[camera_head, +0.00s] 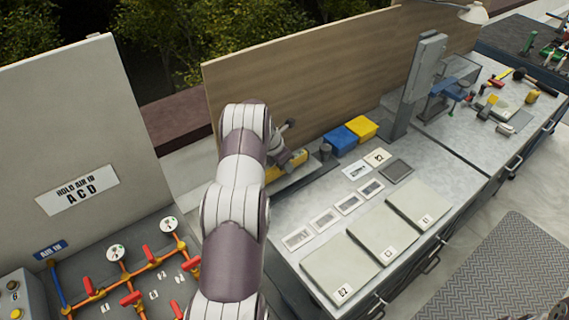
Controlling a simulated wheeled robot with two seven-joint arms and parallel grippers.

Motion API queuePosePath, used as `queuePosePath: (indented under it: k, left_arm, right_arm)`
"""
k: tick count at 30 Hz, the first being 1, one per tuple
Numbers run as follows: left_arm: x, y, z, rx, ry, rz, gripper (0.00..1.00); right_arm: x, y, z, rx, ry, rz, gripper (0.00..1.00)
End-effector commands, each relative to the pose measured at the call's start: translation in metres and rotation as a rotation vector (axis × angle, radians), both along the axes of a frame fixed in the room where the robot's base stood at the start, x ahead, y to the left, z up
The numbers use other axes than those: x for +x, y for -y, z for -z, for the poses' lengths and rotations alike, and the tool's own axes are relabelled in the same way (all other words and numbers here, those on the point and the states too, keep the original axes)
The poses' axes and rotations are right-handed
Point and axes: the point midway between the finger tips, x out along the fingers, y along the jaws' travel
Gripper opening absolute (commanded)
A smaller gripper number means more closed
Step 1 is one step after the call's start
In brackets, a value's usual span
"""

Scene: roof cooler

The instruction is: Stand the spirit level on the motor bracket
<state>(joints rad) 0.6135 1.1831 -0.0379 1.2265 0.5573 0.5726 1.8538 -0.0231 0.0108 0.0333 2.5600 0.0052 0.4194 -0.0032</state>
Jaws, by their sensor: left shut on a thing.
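My left arm rises from the bottom middle and ends at my left gripper (285,157), low in front of the wooden back panel. The gripper is shut on a yellow bar, which looks like the spirit level (298,160). The bar lies lengthwise along the back of the bench, close to a grey ledge; I cannot tell whether it touches it. The wrist and fingers hide part of the bar. I cannot pick out the motor bracket with certainty.
Blue (340,141) and yellow bins (362,128) stand right of the gripper, by the wooden panel (310,90). A tall grey column (421,75) stands further right. Flat labelled plates (340,268) lie on the front of the bench. Red-handled piping (120,285) is at left.

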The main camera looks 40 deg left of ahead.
Motion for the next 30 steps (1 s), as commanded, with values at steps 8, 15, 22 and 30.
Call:
queuePosePath:
  k: [8, 15, 22, 30]
  left_arm:
    - [0.0001, -0.0001, 0.0047, 0.000, 0.000, 0.000, 0.00]
    - [0.0002, -0.0001, 0.0083, 0.000, 0.000, 0.000, 0.00]
    - [0.0002, -0.0001, 0.0082, 0.000, 0.000, 0.000, 0.57]
    - [-0.0012, -0.0006, 0.0048, 0.001, 0.001, 0.000, 0.57]
  right_arm:
    - [0.0000, 0.0000, 0.0033, 0.000, 0.000, 0.000, 0.43]
    - [0.0000, 0.0000, 0.0056, 0.000, 0.000, 0.000, 0.43]
    - [0.0000, 0.0000, 0.0053, 0.000, 0.000, 0.000, 0.43]
    - [0.0000, 0.0000, 0.0070, 0.000, 0.000, 0.000, 0.43]
